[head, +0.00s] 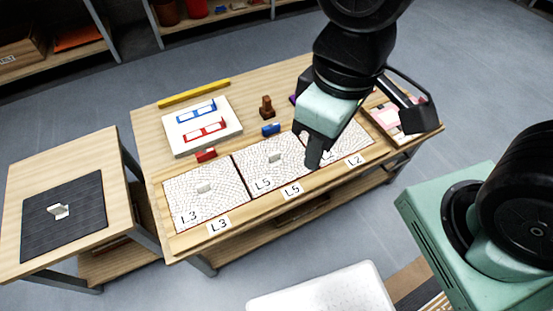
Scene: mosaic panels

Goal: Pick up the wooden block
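A small brown wooden block (266,107) with a stepped shape stands upright on the wooden table, behind the white panels and right of the white board. My gripper (315,150) hangs over the right part of the table, right of the block and apart from it. Its dark fingertip end points down over the border between the L5 and L2 panels. I see it from the side, so the gap between the fingers is hidden. I cannot tell whether it touches a panel.
Three white mosaic panels, L3 (190,181), L5 (258,184) and L2 (361,143), line the table's front. Behind them are a red piece (206,155), a blue piece (271,129), a white board (190,145) and a yellow bar (194,93). A side table with a black mat (85,235) stands left.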

